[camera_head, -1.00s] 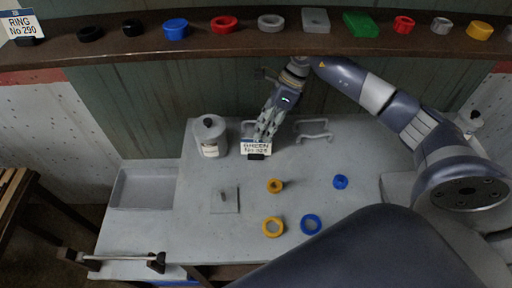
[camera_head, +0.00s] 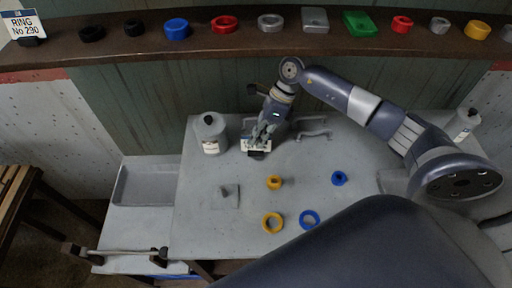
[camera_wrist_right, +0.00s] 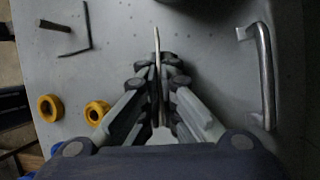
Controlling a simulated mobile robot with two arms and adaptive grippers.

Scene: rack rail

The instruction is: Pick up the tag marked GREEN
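The GREEN tag (camera_head: 250,145) is a small white plate with dark print, standing in a dark foot (camera_head: 256,156) on the grey table, near its back edge. My right gripper (camera_head: 264,139) is over it and hides part of its lettering. In the right wrist view the tag (camera_wrist_right: 157,45) shows edge-on as a thin upright plate between the fingertips (camera_wrist_right: 160,75). Both fingers look closed against its two faces. The tag still seems to be at its foot. My left gripper is out of view.
A grey canister (camera_head: 210,134) stands just left of the tag. A metal handle (camera_head: 313,129) lies to the right. Yellow rings (camera_head: 273,223) and blue rings (camera_head: 309,219) lie in front. A shelf (camera_head: 260,46) with coloured rings and a RING tag (camera_head: 24,27) runs behind.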

